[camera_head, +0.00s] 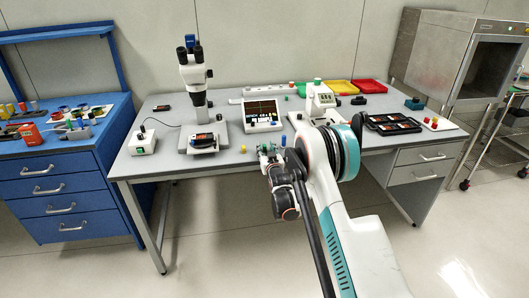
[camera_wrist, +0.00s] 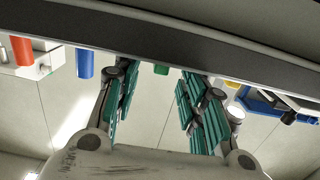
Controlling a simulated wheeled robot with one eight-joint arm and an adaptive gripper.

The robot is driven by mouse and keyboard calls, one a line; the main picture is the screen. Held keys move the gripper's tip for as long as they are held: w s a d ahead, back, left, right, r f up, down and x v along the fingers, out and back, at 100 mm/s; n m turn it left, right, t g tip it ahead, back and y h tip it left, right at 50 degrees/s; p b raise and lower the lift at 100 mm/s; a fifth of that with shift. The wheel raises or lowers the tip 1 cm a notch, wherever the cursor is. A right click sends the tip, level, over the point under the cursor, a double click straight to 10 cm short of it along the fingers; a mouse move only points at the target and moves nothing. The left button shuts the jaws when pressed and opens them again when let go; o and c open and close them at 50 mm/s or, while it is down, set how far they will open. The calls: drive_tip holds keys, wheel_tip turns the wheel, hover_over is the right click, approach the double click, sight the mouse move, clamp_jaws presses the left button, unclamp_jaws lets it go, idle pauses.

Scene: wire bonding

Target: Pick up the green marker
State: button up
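A small green cylinder, likely the green marker (camera_wrist: 161,69), shows in the wrist view between my fingers and beyond their tips. Its upper part in that picture is cut off by a dark bar. My gripper (camera_wrist: 153,88) is open, its two teal-padded fingers apart with nothing between the pads. In the head view my gripper (camera_head: 266,150) is at the front edge of the grey bench (camera_head: 215,170). I cannot make out the marker clearly there; my gripper may hide it.
A blue cylinder (camera_wrist: 85,63) and a red one (camera_wrist: 22,50) stand to the left in the wrist view. In the head view a microscope (camera_head: 195,75), a display unit (camera_head: 262,115) and a black tray (camera_head: 392,124) stand on the bench. A blue cabinet (camera_head: 65,185) is left.

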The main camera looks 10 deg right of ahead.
drive_tip(key=shift+w, duration=0.9)
drive_tip(key=c, duration=0.8)
